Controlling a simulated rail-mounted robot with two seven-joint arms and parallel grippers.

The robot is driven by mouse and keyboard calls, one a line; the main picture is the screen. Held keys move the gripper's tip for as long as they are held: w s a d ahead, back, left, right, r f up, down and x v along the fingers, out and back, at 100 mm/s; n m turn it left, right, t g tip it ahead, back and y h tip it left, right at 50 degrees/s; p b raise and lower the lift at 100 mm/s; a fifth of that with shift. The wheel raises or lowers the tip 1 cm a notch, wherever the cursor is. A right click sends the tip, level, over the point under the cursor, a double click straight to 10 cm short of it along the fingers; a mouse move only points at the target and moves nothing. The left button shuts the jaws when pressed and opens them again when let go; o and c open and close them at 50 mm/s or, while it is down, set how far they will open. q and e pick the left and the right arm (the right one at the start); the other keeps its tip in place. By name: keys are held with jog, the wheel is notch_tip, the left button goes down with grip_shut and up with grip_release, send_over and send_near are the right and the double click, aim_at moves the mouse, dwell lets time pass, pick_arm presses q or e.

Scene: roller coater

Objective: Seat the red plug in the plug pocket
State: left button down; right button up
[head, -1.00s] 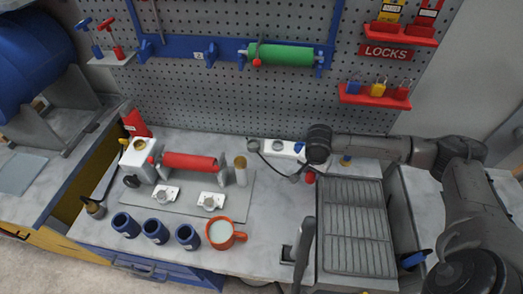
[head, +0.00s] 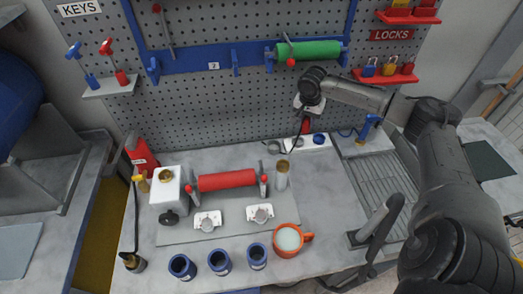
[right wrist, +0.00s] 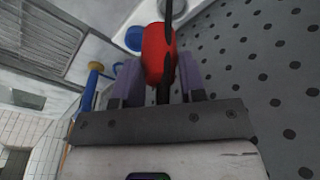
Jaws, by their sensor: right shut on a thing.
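My right gripper (head: 305,106) is shut on the red plug (head: 305,126) and holds it over the white block at the back of the bench. In the right wrist view the plug (right wrist: 157,50) sits between the two fingers (right wrist: 158,85), with a dark cable running across it. The white block (head: 296,144) carries a blue round fitting (head: 318,138) and a grey round fitting (head: 273,147). I cannot tell which spot is the plug pocket, nor whether the plug touches the block. My left gripper is not in view.
A roller stand with a red roller (head: 227,180) stands left of the block. A brass-topped cylinder (head: 282,173) is close in front. The pegboard (head: 220,110) rises just behind. A blue-handled tool (head: 368,128) and a ribbed tray (head: 375,180) are at right.

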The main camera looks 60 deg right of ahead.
jog(key=shift+w+a+n, duration=0.1)
jog(key=shift+a+n, duration=0.05)
jog(key=shift+n, duration=0.35)
jog(key=shift+s+d+n, duration=0.4)
jog(key=shift+d+n, duration=0.05)
jog(key=shift+n, duration=0.05)
jog(key=shift+w+a+f, duration=0.1)
jog(key=shift+w, duration=0.1)
jog(key=shift+w+a+f+b, duration=0.15)
jog(key=shift+w+a+f, duration=0.9)
jog(key=shift+w+f, duration=0.65)
jog(key=shift+w+a+f+b, duration=0.15)
jog(key=shift+w+a+f, duration=0.85)
jog(key=shift+w+f, duration=0.7)
jog(key=shift+w+a+f+b, duration=0.15)
jog(key=shift+w+a+f, duration=0.9)
jog(key=shift+w+f, duration=0.65)
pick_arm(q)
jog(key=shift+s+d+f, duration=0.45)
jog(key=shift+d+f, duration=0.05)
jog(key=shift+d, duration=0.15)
pick_arm(e)
jog(key=shift+s+f, duration=0.2)
jog(key=shift+f, duration=0.1)
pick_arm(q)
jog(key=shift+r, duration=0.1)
pick_arm(e)
jog(key=shift+f, duration=0.1)
